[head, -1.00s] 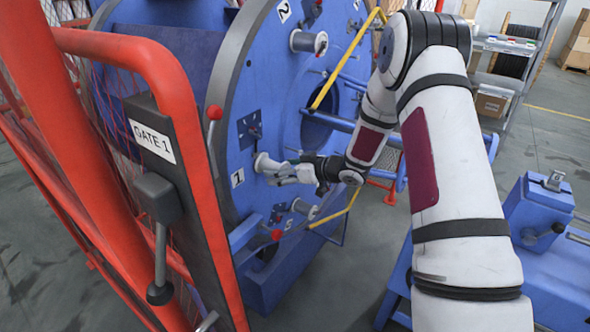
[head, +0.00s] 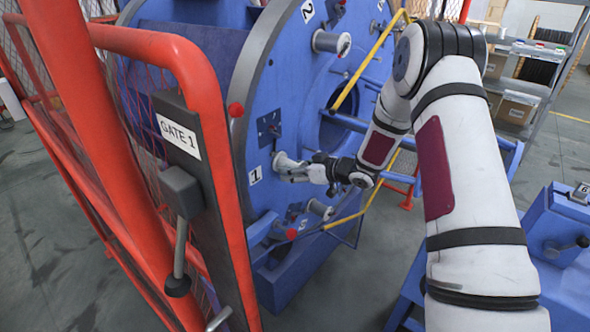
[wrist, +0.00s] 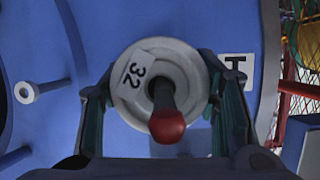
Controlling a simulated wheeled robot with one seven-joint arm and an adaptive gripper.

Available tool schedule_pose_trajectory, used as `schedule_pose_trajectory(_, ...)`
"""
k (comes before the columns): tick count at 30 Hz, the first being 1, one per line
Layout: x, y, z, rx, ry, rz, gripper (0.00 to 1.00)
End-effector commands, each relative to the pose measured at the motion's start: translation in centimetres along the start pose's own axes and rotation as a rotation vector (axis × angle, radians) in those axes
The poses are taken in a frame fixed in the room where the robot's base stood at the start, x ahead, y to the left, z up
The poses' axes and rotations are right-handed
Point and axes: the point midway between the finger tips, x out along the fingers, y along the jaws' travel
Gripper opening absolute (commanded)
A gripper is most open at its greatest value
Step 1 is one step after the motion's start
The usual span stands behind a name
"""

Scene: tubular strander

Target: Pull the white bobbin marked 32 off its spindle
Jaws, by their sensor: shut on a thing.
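The white bobbin marked 32 (wrist: 138,102) sits on its spindle at the blue disc's position 1, its numbered face toward the wrist camera. A dark pin with a red knob (wrist: 167,122) stands out of its centre. My gripper (wrist: 165,95) is shut on the bobbin, one finger on each side of its rim. In the head view the bobbin (head: 286,164) shows small beside the label 1, with my gripper (head: 300,169) around it and hiding part of it. I cannot tell whether the bobbin has slid along the spindle.
The blue disc (head: 262,100) carries other bobbins, one near label 2 (head: 332,41) and one below (head: 320,209). Yellow bars (head: 350,85) cross in front of the disc. The red gate (head: 205,110) stands open at the left. A blue bench (head: 565,235) is at the right.

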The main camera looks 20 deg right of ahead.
Motion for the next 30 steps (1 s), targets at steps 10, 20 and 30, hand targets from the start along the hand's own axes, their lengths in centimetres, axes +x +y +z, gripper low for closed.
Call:
schedule_pose_trajectory(10,0.0,0.0,0.0,0.0,0.0,0.0,0.0)
schedule_pose_trajectory(20,-0.7,0.0,0.2,0.001,-0.001,0.001,0.0)
schedule_pose_trajectory(30,-2.1,0.0,0.8,0.001,0.0,0.001,0.0)
